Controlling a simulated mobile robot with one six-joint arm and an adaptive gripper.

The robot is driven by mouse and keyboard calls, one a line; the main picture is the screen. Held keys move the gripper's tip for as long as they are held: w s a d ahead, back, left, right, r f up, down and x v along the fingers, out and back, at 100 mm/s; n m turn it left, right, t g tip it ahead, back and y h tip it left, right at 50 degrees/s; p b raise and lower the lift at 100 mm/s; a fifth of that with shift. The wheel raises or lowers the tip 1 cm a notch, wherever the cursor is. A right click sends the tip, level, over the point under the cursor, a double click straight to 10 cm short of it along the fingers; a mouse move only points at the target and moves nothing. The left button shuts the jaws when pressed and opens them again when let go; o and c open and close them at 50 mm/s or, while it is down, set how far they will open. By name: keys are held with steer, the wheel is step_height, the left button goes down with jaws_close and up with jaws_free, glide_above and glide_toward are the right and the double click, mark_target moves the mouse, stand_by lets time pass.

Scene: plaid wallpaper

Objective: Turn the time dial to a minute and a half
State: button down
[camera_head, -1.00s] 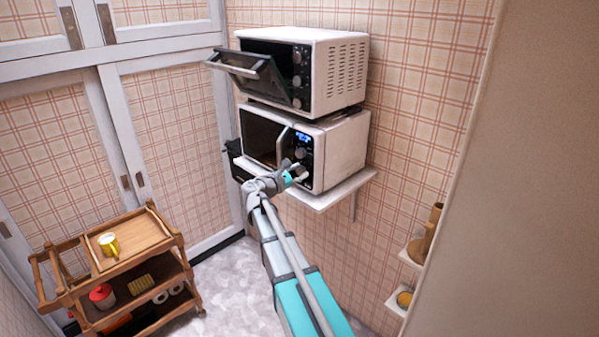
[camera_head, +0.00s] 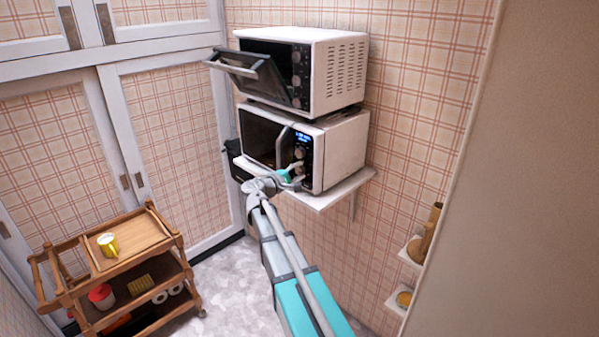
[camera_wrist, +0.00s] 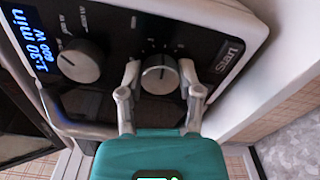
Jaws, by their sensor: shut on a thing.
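The white microwave (camera_head: 342,150) with a dark front stands on a wall shelf, below an oven. In the wrist view its lit blue display (camera_wrist: 30,42) reads "1:30 min" and "600 W". The time dial (camera_wrist: 160,76), a silver round knob, sits between the fingertips of my gripper (camera_wrist: 160,72), one finger on each side. The gripper is shut on it. In the head view my gripper (camera_head: 291,179) is at the lower part of the control panel and partly hides it. The power knob (camera_wrist: 80,61) is beside the dial, with watt marks around it.
The Start button (camera_wrist: 229,55) is close beside the dial in the wrist view. The oven (camera_head: 335,75) above has its door (camera_head: 247,72) hanging open. The shelf edge (camera_head: 320,204) is just below the microwave. A wooden cart (camera_head: 125,262) stands at the lower left.

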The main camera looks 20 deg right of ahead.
steer(key=shift+w+m, duration=0.2)
steer(key=shift+m, duration=0.3)
steer(key=shift+c, duration=1.3)
jaws_free()
steer(key=shift+s, duration=0.1)
steer(key=shift+a, duration=0.1)
steer(key=shift+v, duration=0.8)
steer(key=v, duration=1)
steer(key=shift+a, duration=0.1)
